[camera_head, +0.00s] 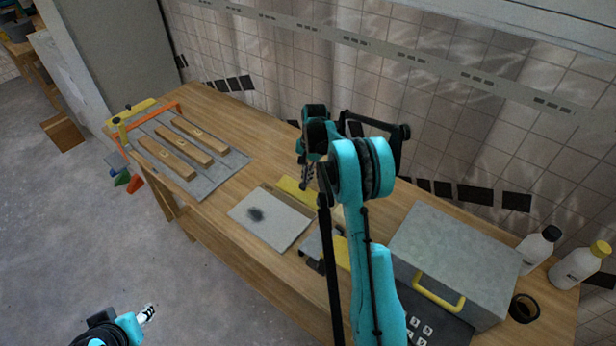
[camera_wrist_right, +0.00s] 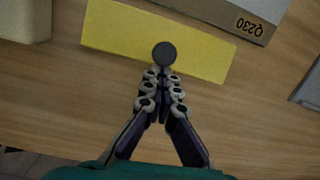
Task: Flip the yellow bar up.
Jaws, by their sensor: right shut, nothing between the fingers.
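The yellow bar (camera_head: 295,190) lies flat on the wooden table in the head view, along the edge of a grey panel. It fills the upper middle of the right wrist view (camera_wrist_right: 120,32). My right gripper (camera_head: 308,183) is over the bar and partly hides it. In the wrist view its fingers (camera_wrist_right: 163,75) are together and empty, with the tips at the bar's near edge. A dark round disc lies at the tips; I cannot tell whether they touch the bar. My left gripper (camera_head: 148,313) is low at the left, away from the table, its fingers too small to judge.
The grey panel (camera_head: 275,222) has a dark smudge. A box edge marked Q230 (camera_wrist_right: 230,12) lies beside the bar. A grey box with a yellow handle (camera_head: 455,250) and two bottles (camera_head: 538,248) stand right. Wooden bars on a grey mat (camera_head: 222,170) lie left.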

